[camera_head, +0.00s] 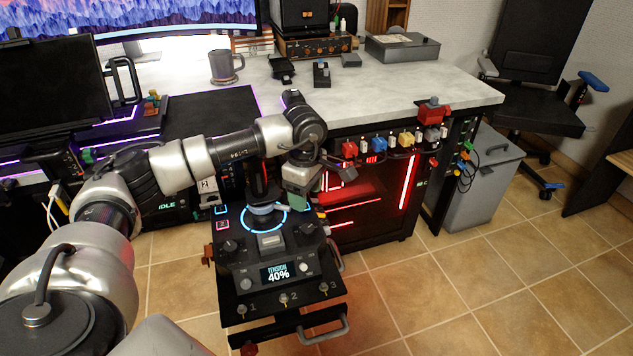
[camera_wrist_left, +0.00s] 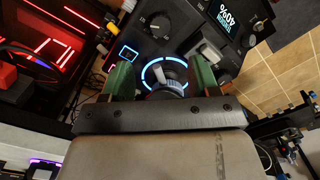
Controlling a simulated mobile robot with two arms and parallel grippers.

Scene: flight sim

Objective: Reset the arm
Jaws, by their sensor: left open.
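My left arm comes in from the left in the head view and bends down over a black control box. My left gripper (camera_head: 298,203) is just above the upper part of this control box (camera_head: 240,262). In the left wrist view the two green-padded fingers of the gripper (camera_wrist_left: 162,72) are apart. A control with a glowing blue ring (camera_wrist_left: 164,74) and a grey stick lies between or just beyond them. I cannot tell whether they touch it. The blue ring (camera_head: 247,224) also shows in the head view, partly hidden by the gripper. My right gripper is not in view.
The box has a screen (camera_head: 279,272) reading "TENSION 40%", knobs, and switches numbered 1 to 3. Behind it is a desk (camera_head: 400,85) with a grey mug (camera_head: 222,68). A grey bin (camera_head: 482,180) and a black chair (camera_head: 530,100) stand right. Tiled floor is free at lower right.

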